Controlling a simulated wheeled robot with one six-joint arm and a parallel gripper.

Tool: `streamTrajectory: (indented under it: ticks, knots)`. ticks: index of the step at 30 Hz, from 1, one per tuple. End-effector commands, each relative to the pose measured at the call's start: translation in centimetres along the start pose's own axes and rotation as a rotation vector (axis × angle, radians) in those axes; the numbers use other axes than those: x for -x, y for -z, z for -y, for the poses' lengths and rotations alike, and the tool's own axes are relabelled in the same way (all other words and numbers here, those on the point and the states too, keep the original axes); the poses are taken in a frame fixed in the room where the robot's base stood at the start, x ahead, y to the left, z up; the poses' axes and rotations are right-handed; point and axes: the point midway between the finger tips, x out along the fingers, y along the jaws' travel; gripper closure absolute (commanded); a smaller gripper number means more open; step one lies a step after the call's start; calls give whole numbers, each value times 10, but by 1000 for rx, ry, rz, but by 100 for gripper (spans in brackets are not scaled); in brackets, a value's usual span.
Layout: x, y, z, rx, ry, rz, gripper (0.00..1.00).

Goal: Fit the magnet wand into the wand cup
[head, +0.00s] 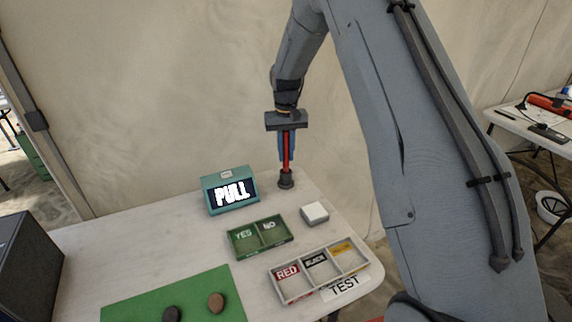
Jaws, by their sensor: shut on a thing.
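My gripper (287,158) points straight down at the back right of the table, with its blue fingers shut on the red magnet wand (286,148). The wand is upright between the fingers. Its lower end meets the top of the small dark wand cup (286,182), which stands on the table beneath it. I cannot tell how deep the wand sits in the cup, since the cup wall hides its tip.
A teal box (230,190) reading PULL stands left of the cup. In front are a green YES/NO tray (259,250), a white block (314,213) and a grey three-part tray (290,301). Dark and brown stones (216,302) lie on a green mat (140,306).

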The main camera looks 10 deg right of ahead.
Motion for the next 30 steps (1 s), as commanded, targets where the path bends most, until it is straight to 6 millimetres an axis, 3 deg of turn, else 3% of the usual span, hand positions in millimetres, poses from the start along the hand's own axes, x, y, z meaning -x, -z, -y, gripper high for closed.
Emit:
streamTrajectory:
  ticks: [12, 23, 24, 27, 30]
  knots:
    - [-41, 0, 0, 0, 0, 0, 100]
    - [-46, 0, 0, 0, 0, -1, 100]
    - [-47, 0, 0, 0, 0, -1, 81]
    - [-46, 0, 0, 0, 0, -1, 64]
    - [-46, 0, 0, 0, 0, -1, 64]
